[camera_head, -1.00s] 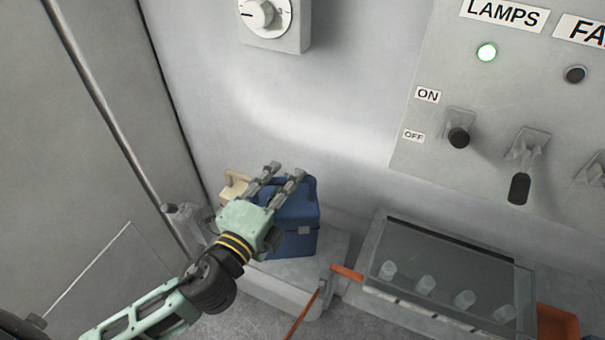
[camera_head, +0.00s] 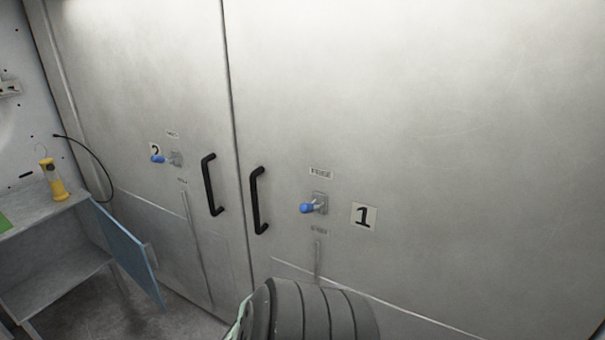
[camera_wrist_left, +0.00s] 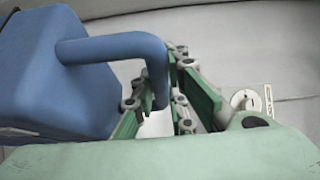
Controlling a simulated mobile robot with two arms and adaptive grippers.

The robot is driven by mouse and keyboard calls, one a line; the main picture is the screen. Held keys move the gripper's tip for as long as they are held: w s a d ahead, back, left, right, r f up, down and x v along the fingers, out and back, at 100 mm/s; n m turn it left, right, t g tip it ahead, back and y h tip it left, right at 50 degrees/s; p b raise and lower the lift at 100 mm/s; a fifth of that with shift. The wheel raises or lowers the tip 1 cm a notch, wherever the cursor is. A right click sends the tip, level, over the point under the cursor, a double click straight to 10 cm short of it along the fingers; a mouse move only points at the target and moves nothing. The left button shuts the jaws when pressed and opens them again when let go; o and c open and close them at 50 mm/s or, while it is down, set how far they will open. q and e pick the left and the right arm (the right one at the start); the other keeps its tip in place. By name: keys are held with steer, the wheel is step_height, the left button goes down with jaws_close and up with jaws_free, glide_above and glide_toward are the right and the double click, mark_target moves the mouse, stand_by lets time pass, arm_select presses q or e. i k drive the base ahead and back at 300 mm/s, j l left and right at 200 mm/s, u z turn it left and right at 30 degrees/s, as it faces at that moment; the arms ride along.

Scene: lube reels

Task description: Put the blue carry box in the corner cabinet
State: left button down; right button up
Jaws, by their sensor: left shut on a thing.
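The blue carry box (camera_wrist_left: 40,75) fills the left side of the left wrist view. My left gripper (camera_wrist_left: 168,85) is shut on its blue handle (camera_wrist_left: 112,48), with green finger pads at the handle's end. The box and this gripper are outside the head view, where only a ribbed part of my arm shows at the bottom. A low grey cabinet (camera_head: 62,272) stands in the left corner of the head view, its blue door (camera_head: 130,250) swung open; I cannot tell for sure that it is the corner cabinet. My right gripper is not in view.
Tall grey double doors with black handles (camera_head: 257,200) and blue-knobbed latches (camera_head: 308,208) fill most of the head view. A yellow lamp (camera_head: 53,182) stands on the low cabinet's top, near a green item (camera_head: 4,222). Some floor (camera_head: 90,312) shows below.

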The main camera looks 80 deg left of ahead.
mark_target(47, 290)
steer(key=u, duration=0.45)
steer(key=k+j+u, duration=0.1)
steer(key=u, duration=0.3)
steer(key=j+u, duration=0.2)
steer(key=u, duration=0.25)
steer(key=j+u, duration=0.1)
steer(key=u, duration=0.3)
steer(key=j+u, duration=0.45)
steer(key=i+j+u, duration=0.1)
steer(key=j+u, duration=0.35)
steer(key=i+j+u, duration=0.2)
steer(key=j+u, duration=0.25)
steer(key=j, duration=0.15)
